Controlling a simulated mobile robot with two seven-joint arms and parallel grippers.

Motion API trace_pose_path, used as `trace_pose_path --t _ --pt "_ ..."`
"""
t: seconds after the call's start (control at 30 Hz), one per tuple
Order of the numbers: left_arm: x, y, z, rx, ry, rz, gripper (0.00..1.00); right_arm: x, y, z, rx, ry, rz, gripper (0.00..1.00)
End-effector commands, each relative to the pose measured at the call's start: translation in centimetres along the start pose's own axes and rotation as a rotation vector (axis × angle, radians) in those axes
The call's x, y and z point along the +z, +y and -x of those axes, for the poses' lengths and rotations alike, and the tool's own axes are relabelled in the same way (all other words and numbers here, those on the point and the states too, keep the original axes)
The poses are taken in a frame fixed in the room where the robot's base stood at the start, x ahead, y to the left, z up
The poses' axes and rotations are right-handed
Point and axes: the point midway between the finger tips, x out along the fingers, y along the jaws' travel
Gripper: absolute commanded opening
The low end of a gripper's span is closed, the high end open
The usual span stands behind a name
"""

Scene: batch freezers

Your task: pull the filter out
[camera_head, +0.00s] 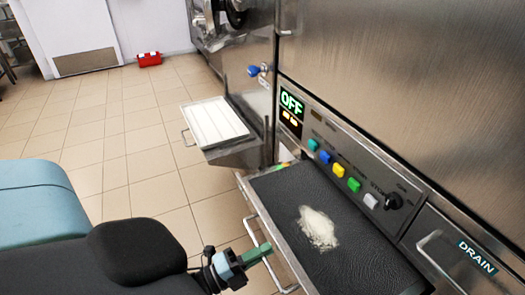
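A dark textured filter tray (350,262) with a pale clump (317,228) on it extends out of the steel machine in the lower right. It has a metal bar handle (283,277) along its front edge. My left gripper (262,252), with green fingers, is at this handle, its fingertips overlapping the bar in the view. The fingers overlap each other, so I cannot tell whether they are closed on the bar. A white ribbed panel (215,121) with its own small handle extends from the machine farther back. My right gripper is not in view.
Coloured buttons (339,170), an OFF display (291,103) and a black knob (394,201) are on the panel above the tray. A DRAIN drawer (462,256) is at right. Tiled floor (120,150) is open at left; a red box (149,59) lies far back.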

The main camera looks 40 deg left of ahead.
Motion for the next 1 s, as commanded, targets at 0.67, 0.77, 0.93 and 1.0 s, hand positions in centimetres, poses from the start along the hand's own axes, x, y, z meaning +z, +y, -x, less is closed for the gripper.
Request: trace_pose_path --t 0.67,0.77,0.93,1.0 --pt "0.0 0.1 3.3 0.004 -0.003 0.002 0.27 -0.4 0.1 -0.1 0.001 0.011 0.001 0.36" --pt "0.0 0.1 4.9 0.004 -0.002 0.002 0.27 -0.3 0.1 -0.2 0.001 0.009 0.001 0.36" --pt "0.0 0.1 7.0 0.002 -0.002 0.001 0.27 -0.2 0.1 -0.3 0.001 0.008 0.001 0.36" --pt "0.0 0.1 7.5 0.002 -0.002 0.001 0.27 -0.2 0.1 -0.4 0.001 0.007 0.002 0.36"
